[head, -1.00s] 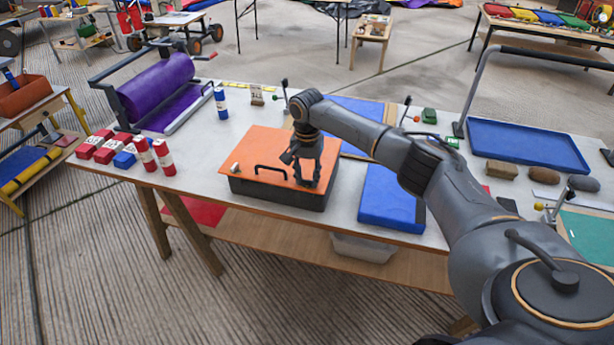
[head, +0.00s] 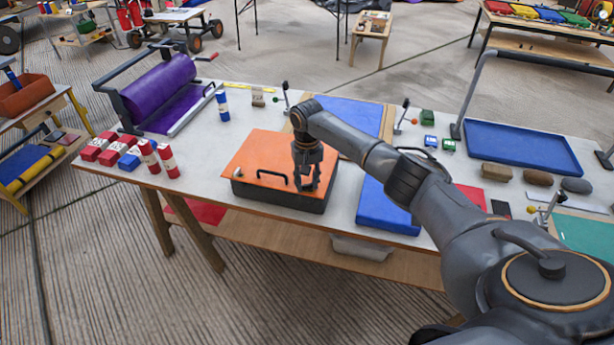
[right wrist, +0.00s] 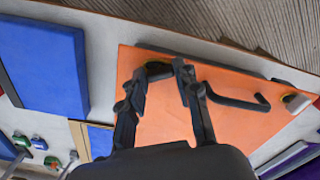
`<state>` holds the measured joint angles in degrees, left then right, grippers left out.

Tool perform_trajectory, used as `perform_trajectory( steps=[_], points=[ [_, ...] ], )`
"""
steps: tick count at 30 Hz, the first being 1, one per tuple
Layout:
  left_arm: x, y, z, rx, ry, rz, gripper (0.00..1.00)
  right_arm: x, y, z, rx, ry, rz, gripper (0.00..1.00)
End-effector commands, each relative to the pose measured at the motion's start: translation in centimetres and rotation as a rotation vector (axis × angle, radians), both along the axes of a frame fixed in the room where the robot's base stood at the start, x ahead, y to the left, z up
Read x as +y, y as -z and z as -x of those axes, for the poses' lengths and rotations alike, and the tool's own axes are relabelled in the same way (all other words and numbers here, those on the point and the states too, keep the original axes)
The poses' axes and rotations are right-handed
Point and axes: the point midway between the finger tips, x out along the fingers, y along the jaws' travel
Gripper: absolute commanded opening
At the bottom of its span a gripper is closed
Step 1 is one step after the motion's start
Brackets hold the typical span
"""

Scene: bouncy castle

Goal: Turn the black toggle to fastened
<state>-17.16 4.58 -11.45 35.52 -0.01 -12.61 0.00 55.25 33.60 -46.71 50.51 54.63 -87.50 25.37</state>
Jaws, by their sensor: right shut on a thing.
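A dark box with an orange lid (head: 258,150) sits near the front edge of the white table. On the lid are a black bar handle (head: 272,178) and a small pale knob (head: 238,172). My right gripper (head: 303,184) points down at the lid's right front corner, just right of the handle. In the right wrist view its fingertips (right wrist: 166,68) close around a small dark piece, the black toggle (right wrist: 158,68), mostly hidden by the fingers. The toggle's exact angle cannot be told. My left gripper is not in view.
A blue pad (head: 385,208) lies close right of the box. Red packs (head: 105,148) and upright cylinders (head: 167,160) stand to the left. A purple roller (head: 158,88) is at the back left, and a blue tray (head: 525,145) is at the right.

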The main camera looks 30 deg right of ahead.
Motion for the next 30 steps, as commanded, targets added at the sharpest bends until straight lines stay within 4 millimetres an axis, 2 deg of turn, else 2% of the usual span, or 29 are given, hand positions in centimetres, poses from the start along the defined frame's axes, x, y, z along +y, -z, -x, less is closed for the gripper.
perform_trajectory(
  steps=[12,30],
  points=[
    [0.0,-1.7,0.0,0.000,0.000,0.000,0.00,0.1,-0.1,0.0,0.000,-0.397,-0.001,0.00],
    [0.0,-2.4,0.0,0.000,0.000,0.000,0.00,0.0,0.0,0.0,-0.002,-0.899,0.000,0.00]
  ],
)
